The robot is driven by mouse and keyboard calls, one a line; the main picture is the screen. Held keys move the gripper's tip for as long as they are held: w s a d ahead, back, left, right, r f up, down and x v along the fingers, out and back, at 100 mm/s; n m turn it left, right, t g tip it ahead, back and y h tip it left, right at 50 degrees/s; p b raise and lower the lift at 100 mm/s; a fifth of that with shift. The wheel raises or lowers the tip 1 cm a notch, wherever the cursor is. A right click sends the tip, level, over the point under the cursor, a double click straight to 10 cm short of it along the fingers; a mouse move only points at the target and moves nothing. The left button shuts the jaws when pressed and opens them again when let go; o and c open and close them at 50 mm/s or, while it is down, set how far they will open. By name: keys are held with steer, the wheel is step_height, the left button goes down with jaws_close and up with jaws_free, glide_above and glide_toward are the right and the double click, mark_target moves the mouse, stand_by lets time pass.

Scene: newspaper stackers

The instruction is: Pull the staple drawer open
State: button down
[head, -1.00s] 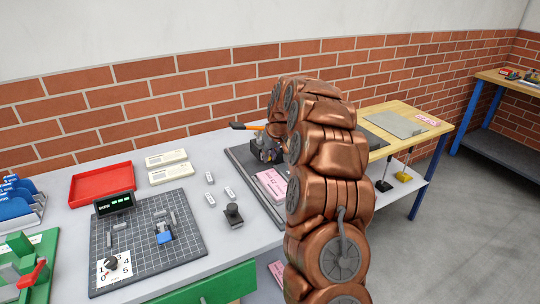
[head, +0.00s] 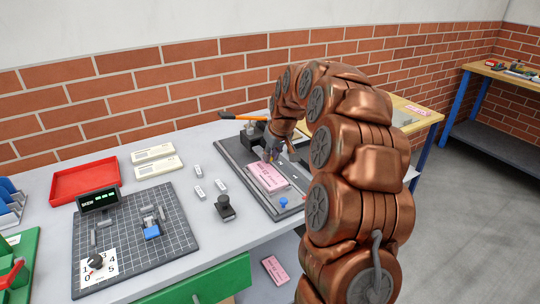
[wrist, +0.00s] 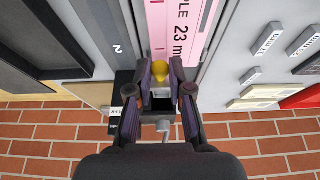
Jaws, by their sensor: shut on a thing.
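A pink-labelled piece (head: 268,177) lies on the dark stapler base (head: 232,158) at the bench's right end. In the wrist view the pink label (wrist: 182,30) reads "…PLE 23 m…". My gripper (head: 270,154) is low at the far end of this pink piece. In the wrist view my gripper (wrist: 161,82) is shut on a small yellow knob (wrist: 162,72), with a grey metal part just below it. The knob is hidden in the head view. I cannot tell how far the drawer stands open.
A blue knob (head: 284,203) stands near the base's front edge. A black stamp-like part (head: 225,207), small grey blocks (head: 198,190), a gridded mat (head: 130,256) and a red tray (head: 88,180) lie to the left. A brick wall (head: 200,90) stands behind.

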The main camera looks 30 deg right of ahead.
steer(key=c, duration=1.1)
jaws_free()
steer(key=v, duration=1.2)
